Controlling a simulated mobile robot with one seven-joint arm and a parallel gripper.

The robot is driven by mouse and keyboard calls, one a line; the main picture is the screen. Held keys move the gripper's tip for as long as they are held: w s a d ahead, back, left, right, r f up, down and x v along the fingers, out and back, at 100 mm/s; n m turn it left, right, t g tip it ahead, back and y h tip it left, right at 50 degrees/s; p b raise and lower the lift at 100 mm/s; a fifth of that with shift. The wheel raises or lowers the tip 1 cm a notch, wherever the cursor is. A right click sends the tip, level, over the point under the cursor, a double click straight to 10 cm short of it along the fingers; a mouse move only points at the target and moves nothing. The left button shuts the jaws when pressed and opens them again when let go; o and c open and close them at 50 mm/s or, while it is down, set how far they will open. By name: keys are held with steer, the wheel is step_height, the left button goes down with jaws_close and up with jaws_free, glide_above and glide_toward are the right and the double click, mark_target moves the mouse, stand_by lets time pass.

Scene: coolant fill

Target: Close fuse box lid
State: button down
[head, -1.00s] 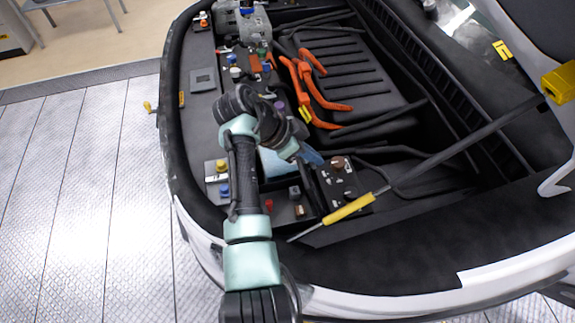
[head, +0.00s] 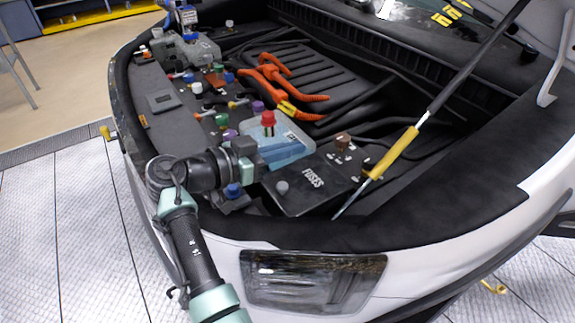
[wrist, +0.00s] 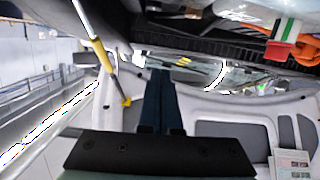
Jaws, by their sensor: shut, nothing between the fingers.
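The fuse box lid (head: 318,192), a black panel marked FUSES with a grey knob, lies flat over its box at the front of the engine bay in the head view. I see no clear gap under it, but cannot tell whether it is latched. My gripper (wrist: 160,75) shows in the wrist view with its two dark fingers together and empty. In the head view my wrist is just left of the lid, beside the coolant tank, apart from the lid's label and knob. The fingertips are hard to make out there.
The translucent coolant tank (head: 285,150) with a red cap (head: 268,118) stands behind the lid. A yellow-handled rod (head: 392,152) slopes up to its right. Orange cables (head: 275,75) lie farther back. The floor (head: 70,220) left of the car is clear.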

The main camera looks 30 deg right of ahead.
mark_target(278, 187)
steer(key=a+f+h+b, duration=0.1)
steer(key=b, duration=0.1)
steer(key=a+f+h+b, duration=0.1)
steer(key=f+b, duration=0.1)
steer(key=b, duration=0.1)
steer(key=shift+f, duration=0.15)
steer(key=shift+a+f+b, duration=0.45)
steer(key=shift+b, duration=0.7)
